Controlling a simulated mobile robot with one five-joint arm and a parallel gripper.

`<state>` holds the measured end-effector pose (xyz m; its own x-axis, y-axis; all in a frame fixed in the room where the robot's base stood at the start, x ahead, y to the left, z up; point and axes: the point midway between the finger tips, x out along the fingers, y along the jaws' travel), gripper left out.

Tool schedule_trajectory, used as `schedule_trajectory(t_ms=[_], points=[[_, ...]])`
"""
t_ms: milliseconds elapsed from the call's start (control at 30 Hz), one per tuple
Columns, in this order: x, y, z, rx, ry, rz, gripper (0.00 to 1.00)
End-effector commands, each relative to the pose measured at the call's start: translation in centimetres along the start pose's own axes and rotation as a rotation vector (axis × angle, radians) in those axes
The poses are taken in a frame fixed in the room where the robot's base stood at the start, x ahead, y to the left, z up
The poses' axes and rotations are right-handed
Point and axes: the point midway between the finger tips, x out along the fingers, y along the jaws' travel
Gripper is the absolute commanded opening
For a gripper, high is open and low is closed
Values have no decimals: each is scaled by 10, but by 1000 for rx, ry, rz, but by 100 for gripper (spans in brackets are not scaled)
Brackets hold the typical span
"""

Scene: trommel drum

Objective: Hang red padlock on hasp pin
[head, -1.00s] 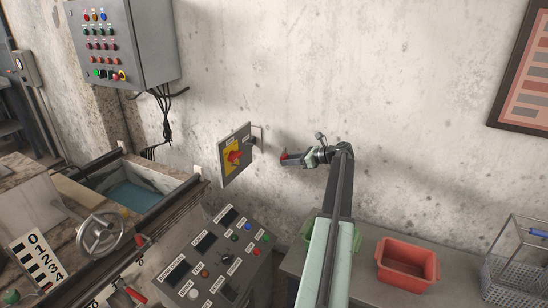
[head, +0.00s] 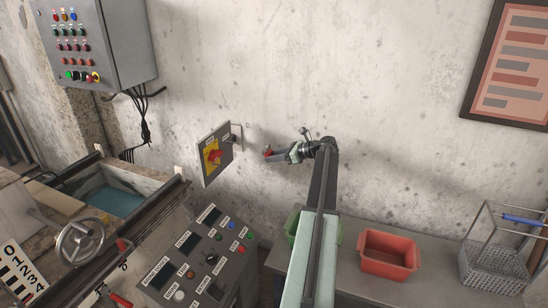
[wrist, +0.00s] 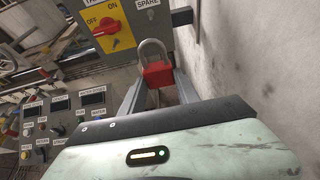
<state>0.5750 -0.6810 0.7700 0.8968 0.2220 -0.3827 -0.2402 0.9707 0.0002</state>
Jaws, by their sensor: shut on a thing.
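The red padlock (wrist: 157,73) is held between my gripper's fingers (wrist: 158,93), with its pale shackle pointing up and away in the wrist view. In the head view the padlock (head: 268,153) is a small red shape at the tip of my gripper (head: 272,155). It is to the right of the grey switch box (head: 215,152), with a gap between them. The box carries a yellow plate with a red rotary switch (wrist: 105,27) and a dark fitting under a SPARE label (wrist: 149,6). I cannot tell the hasp pin clearly.
A control console (head: 200,262) with buttons stands below the switch box. A red bin (head: 388,254), a green bin (head: 296,228) and a wire basket (head: 497,262) stand on the bench. The concrete wall (wrist: 255,60) is close on the right in the wrist view.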

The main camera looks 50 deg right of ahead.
Motion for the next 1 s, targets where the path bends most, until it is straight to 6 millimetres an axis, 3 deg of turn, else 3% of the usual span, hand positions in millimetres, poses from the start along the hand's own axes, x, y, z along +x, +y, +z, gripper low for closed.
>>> schedule_trajectory(t_ms=[1000], points=[[-27, 0, -11, 0, -1, 0, 0]])
